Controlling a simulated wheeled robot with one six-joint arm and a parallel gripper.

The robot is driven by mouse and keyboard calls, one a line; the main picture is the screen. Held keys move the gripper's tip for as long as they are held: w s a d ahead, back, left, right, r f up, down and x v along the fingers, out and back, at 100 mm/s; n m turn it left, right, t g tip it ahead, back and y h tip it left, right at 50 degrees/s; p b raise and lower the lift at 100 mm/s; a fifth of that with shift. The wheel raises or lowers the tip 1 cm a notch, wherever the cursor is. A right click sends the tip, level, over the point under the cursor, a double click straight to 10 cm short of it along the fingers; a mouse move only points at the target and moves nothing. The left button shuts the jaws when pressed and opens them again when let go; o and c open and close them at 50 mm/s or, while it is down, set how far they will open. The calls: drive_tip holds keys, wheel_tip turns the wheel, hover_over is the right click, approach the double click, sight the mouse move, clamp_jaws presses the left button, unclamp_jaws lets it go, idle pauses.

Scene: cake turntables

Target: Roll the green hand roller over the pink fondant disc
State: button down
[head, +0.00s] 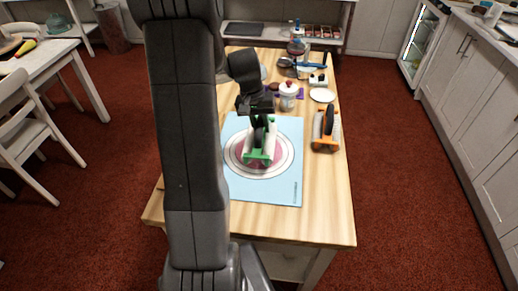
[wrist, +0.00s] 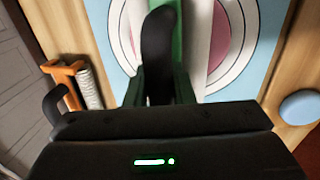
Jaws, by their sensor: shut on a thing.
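The pink fondant disc (head: 240,153) lies inside the printed rings on the light blue mat (head: 286,189), and part of it is hidden by my arm and the roller. The green hand roller (head: 257,156), with a green frame and a pale roller, is over the disc. Whether it touches the disc I cannot tell. My gripper (head: 262,113) is shut on the roller's dark handle from above. In the wrist view the dark handle (wrist: 158,50) runs between my fingers, with the pink disc (wrist: 219,35) beside the white roller.
An orange roller (head: 325,130) stands right of the mat; it also shows in the wrist view (wrist: 66,76). A jar with a red lid (head: 288,95), a white round dish (head: 322,95) and several tools stand farther back. The table's front right is clear.

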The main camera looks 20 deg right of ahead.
drive_tip(key=shift+r+p, duration=1.25)
drive_tip(key=shift+r, duration=0.8)
